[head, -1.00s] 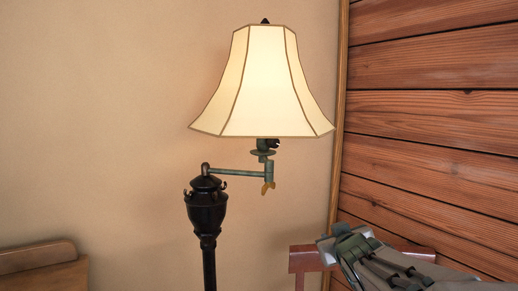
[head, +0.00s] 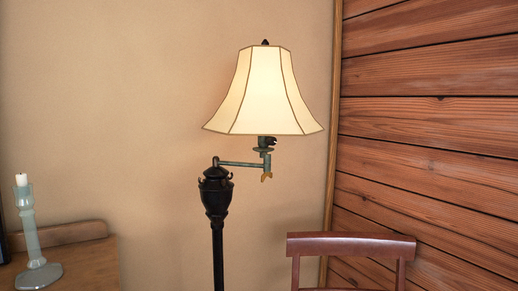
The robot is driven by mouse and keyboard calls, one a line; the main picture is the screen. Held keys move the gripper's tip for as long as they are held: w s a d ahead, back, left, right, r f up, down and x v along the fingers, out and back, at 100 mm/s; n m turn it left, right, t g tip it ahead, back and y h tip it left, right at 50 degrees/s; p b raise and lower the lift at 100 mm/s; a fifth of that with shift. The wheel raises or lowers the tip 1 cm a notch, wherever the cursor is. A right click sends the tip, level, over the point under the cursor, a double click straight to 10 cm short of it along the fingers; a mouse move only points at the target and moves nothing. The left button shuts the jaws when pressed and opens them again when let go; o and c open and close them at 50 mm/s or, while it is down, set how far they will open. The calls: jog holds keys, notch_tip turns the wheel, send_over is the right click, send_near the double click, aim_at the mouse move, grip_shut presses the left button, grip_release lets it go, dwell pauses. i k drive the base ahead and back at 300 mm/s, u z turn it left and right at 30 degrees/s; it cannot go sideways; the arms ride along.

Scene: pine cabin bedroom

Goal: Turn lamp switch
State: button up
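A floor lamp with a glowing cream shade (head: 264,95) stands near the room corner. Its black post (head: 217,200) has a greenish swing arm (head: 240,164) reaching right under the shade. A dark, small knob-like part (head: 270,141) sits just below the shade, and it may be the lamp switch. A small yellowish piece (head: 266,177) hangs at the end of the swing arm. My gripper is not in view, so its distance from the lamp cannot be told.
A reddish wooden chair (head: 350,246) stands at the lower right, in front of the plank wall (head: 430,150). A wooden cabinet (head: 85,262) at the lower left holds a candle in a pale blue holder (head: 33,240). The beige wall behind the lamp is bare.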

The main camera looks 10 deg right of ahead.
aim_at(270, 141)
jog(key=z, duration=2.5)
jog(key=k, duration=1.05)
jog(key=u, duration=1.25)
jog(key=i, duration=1)
